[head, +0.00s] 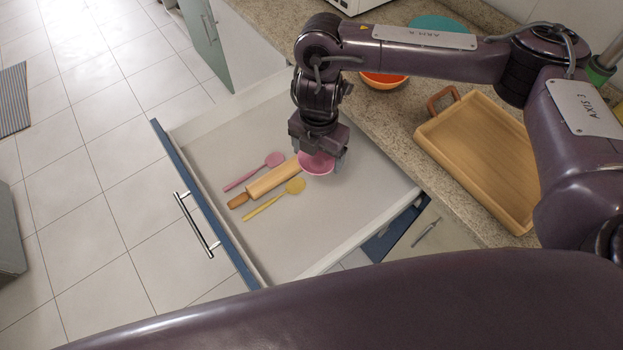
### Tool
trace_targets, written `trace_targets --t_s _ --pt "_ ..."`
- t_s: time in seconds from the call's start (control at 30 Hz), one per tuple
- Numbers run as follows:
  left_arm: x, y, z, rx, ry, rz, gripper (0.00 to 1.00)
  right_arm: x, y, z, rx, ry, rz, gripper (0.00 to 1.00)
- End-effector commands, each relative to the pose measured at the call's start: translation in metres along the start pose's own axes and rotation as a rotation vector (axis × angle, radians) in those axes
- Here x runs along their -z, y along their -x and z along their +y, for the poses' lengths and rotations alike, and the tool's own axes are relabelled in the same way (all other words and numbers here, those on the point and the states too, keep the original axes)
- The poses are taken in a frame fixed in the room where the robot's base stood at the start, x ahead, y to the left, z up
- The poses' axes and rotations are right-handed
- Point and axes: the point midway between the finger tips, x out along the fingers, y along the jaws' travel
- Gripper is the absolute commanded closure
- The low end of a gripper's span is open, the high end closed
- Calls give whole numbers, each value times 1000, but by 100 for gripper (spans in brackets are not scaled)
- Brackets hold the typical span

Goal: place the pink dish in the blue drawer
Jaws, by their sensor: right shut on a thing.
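The pink dish (317,164) is in the head view, a small round bowl over the open drawer. My right gripper (320,158) points down and is shut on the dish. The gripper hides part of the dish's rim. I cannot tell whether the dish touches the drawer floor or hangs a little above it. The blue drawer (208,205) is pulled out, with a blue front, a metal handle and a pale inside. My left gripper is not in view.
In the drawer lie a rolling pin (270,182), a pink spoon (256,171) and a yellow spoon (275,199), close to the dish. The drawer's right part is clear. On the counter are a wooden tray (480,155), an orange bowl (383,80) and a teal dish (440,24).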

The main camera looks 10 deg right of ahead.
Motion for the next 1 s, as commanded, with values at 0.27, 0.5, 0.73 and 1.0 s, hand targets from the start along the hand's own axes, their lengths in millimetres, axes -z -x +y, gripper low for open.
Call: trace_targets --t_s 0.27,0.5,0.73,1.0 --pt "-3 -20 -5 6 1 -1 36 1 -73 0 2 0 4 44" --pt "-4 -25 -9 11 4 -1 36 0 -91 0 -1 2 0 44" --pt "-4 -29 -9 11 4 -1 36 0 -120 0 2 1 0 44" --pt "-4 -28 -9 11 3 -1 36 0 -126 0 -1 3 -1 44"
